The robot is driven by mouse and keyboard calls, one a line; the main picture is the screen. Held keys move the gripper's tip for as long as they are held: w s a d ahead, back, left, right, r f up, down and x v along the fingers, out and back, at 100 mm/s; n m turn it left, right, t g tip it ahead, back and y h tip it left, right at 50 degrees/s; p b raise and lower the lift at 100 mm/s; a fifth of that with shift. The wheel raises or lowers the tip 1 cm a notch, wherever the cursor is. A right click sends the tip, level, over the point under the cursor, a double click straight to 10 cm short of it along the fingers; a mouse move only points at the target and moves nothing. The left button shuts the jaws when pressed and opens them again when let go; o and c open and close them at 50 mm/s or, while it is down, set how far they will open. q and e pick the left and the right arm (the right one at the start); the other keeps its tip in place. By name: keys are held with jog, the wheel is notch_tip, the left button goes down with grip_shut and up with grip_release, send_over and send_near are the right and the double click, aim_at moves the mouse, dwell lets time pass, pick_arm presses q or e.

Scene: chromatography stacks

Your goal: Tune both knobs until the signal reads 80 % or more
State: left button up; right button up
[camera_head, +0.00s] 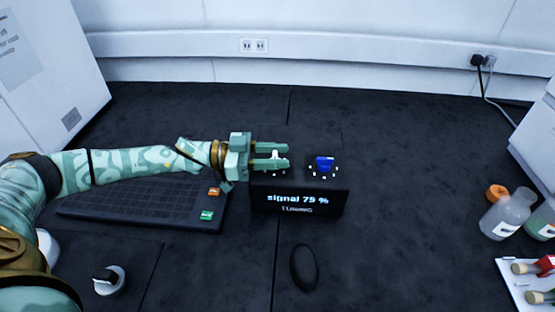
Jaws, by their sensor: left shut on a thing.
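A black tuning box (262,203) stands on the dark bench in the middle of the view. Its lit front display (297,199) reads "signal 75 %" with "TUNING" below. A blue knob (325,163) with white marks around it sits on the right of the box's top. A white knob (275,154) on the left of the top shows between the fingers of my left gripper (274,157). That gripper reaches in from the left and is shut on the white knob, which it partly hides. My right gripper is not in view.
A black keyboard (130,205) with an orange and a green key lies left of the box. A black mouse (304,267) lies in front. Bottles (508,213) and a white tray (513,279) with vials stand at right. The bench behind the box is clear.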

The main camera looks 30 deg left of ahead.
pick_arm(q)
jog(key=shift+m+g+h, duration=0.3)
jog(key=shift+m+g, duration=0.1)
jog(key=shift+g, duration=0.2)
jog(key=shift+b, duration=0.3)
jog(key=o, duration=1)
jog(key=p+v, duration=0.1)
jog(key=v, duration=1.5)
jog(key=shift+a, duration=0.15)
